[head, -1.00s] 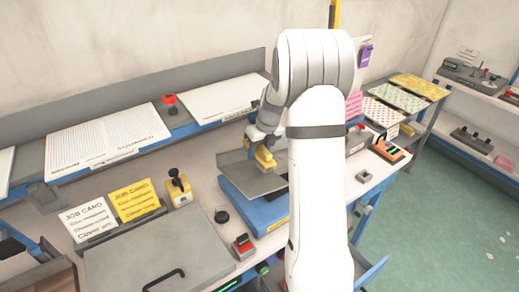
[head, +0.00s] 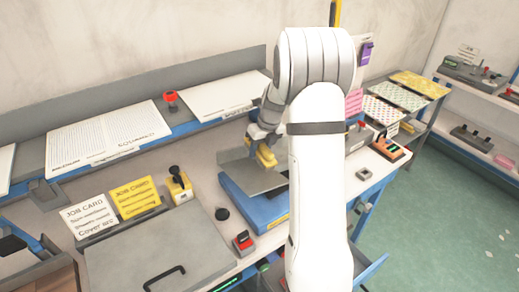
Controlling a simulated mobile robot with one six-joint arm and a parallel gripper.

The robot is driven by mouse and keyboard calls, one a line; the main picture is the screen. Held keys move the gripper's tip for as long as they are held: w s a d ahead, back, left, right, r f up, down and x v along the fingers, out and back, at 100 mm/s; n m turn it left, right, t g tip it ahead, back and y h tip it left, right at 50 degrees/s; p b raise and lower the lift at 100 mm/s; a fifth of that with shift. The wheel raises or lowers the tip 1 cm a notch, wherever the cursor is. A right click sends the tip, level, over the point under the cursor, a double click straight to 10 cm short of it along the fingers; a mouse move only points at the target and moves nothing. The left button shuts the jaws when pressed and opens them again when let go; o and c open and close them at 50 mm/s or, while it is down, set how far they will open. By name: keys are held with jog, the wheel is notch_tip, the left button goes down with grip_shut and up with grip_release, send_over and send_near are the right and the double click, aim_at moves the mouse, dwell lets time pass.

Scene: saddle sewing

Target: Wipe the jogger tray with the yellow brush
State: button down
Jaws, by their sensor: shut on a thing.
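The jogger tray is a grey metal plate with a raised edge (head: 240,178) on a blue base (head: 258,214), in the middle of the workbench. My gripper (head: 262,148) is over the tray and shut on the yellow brush (head: 266,157). The brush hangs low over the tray's back part; I cannot tell whether it touches the surface. My white arm hides the tray's right side and part of the gripper.
A yellow-based stamp (head: 179,187) stands left of the tray. A black round knob (head: 222,213) and a red-topped box (head: 243,242) are in front. Job cards (head: 136,197) and a grey lidded panel (head: 150,255) are at the left. Paper sheets lie on the back shelf.

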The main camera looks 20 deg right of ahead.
jog(key=shift+w+d+f+p, duration=0.2)
jog(key=shift+w+d+p, duration=0.3)
jog(key=shift+d, duration=1.65)
jog(key=shift+w+d+f+p, duration=0.3)
jog(key=shift+d+p, duration=0.4)
jog(key=shift+d, duration=1.5)
jog(key=shift+w+d+f+p, duration=0.1)
jog(key=shift+w+d+p, duration=0.45)
jog(key=shift+d, duration=1.6)
jog(key=shift+s, duration=0.1)
jog(key=shift+a, duration=0.15)
jog(key=shift+s+a+r+p, duration=0.15)
jog(key=shift+a+r+p, duration=0.1)
jog(key=shift+a, duration=0.75)
jog(key=shift+s+a+r+p, duration=0.15)
jog(key=shift+a+r+p, duration=0.1)
jog(key=shift+a, duration=0.75)
jog(key=shift+s+a+r+p, duration=0.15)
jog(key=shift+a+r, duration=0.1)
jog(key=shift+a, duration=0.75)
jog(key=shift+s+a+r, duration=0.15)
jog(key=shift+a+r, duration=0.1)
jog(key=shift+a, duration=0.9)
jog(key=shift+s+a+r, duration=0.2)
jog(key=shift+a, duration=1)
jog(key=shift+s+a+r, duration=0.15)
jog(key=shift+a+r, duration=0.1)
jog(key=shift+a, duration=0.9)
